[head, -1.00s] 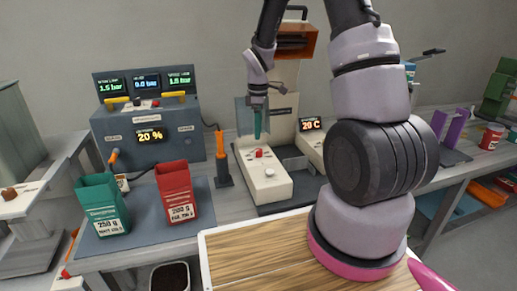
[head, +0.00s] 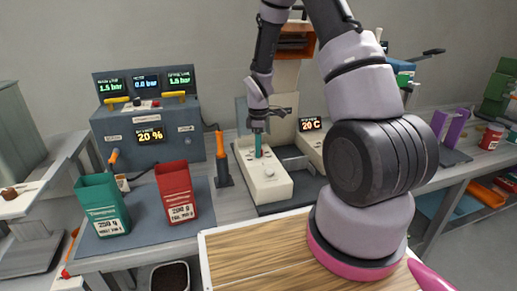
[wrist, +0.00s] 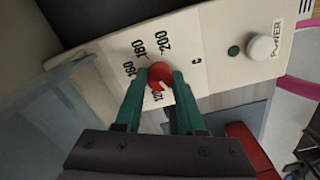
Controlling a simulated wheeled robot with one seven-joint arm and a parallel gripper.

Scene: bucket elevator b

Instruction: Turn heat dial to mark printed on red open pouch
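The heat dial (wrist: 160,71) is a small red knob on a cream panel in the wrist view. Printed numbers around it include 200, 180 and 160, and its white pointer faces the lower number, partly hidden by the fingers. My gripper (wrist: 161,78) has its green fingertips on either side of the dial; I cannot tell whether they touch it. In the head view my gripper (head: 258,153) points down at the cream machine (head: 268,187) and hides the dial. The red open pouch (head: 175,181) stands upright at left; its label's small print is unreadable.
A green open pouch (head: 103,204) stands left of the red one. A display (head: 310,124) reads 20 C. A white power button (wrist: 261,47) lies near the dial. A blue-grey machine (head: 148,139) and an orange-handled tool (head: 222,158) stand to the left.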

